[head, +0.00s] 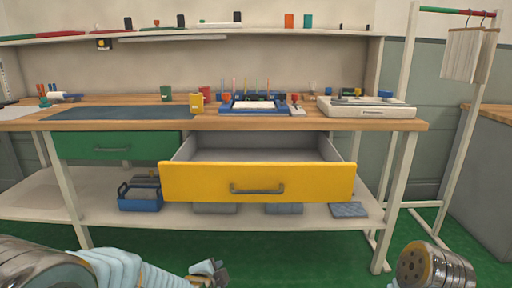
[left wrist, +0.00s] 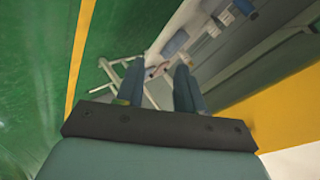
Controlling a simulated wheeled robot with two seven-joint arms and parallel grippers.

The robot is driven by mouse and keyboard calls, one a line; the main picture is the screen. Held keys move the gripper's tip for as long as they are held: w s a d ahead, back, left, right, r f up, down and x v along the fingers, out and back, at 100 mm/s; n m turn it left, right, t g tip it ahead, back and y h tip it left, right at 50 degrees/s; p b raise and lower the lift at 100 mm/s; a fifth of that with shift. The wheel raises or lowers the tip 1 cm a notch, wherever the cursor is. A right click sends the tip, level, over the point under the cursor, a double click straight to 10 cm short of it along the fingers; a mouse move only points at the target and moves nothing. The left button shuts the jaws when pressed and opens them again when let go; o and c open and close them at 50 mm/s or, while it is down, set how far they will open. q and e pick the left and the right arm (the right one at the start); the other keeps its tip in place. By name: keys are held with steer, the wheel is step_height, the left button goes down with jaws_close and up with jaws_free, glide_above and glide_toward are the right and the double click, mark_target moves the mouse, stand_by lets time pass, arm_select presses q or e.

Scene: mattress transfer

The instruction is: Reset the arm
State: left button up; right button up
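My left arm comes in at the bottom left of the head view, and its left gripper (head: 210,274) is low in front of the workbench, over the green floor. In the left wrist view the two fingers of the left gripper (left wrist: 158,88) stand apart with nothing between them. Part of my right arm (head: 435,268) shows at the bottom right of the head view. Its gripper is outside the frame.
A yellow drawer (head: 210,182) is pulled out of the workbench (head: 350,122) and looks empty. A green drawer (head: 85,146) beside it is shut. A blue toolbox (head: 140,204) sits on the lower shelf. A rack (head: 466,130) stands at right. Green floor (head: 300,255) lies clear in front.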

arm_select(q)
steer(key=s+a+f+n+g+y, duration=0.1)
steer(key=s+a+f+n+g, duration=0.15)
steer(key=f, duration=0.45)
steer(key=s+a+f+n+g, duration=0.1)
steer(key=s+f+n+g, duration=0.15)
steer(key=f, duration=0.55)
steer(key=s+d+f+n+g+h, duration=0.2)
steer(key=s+f+n+g, duration=0.3)
steer(key=s+f+n, duration=0.6)
steer(key=s+f+h, duration=0.1)
steer(key=s+f, duration=0.2)
steer(key=s, duration=0.2)
steer(key=shift+s+f, duration=0.2)
steer(key=shift+f, duration=0.15)
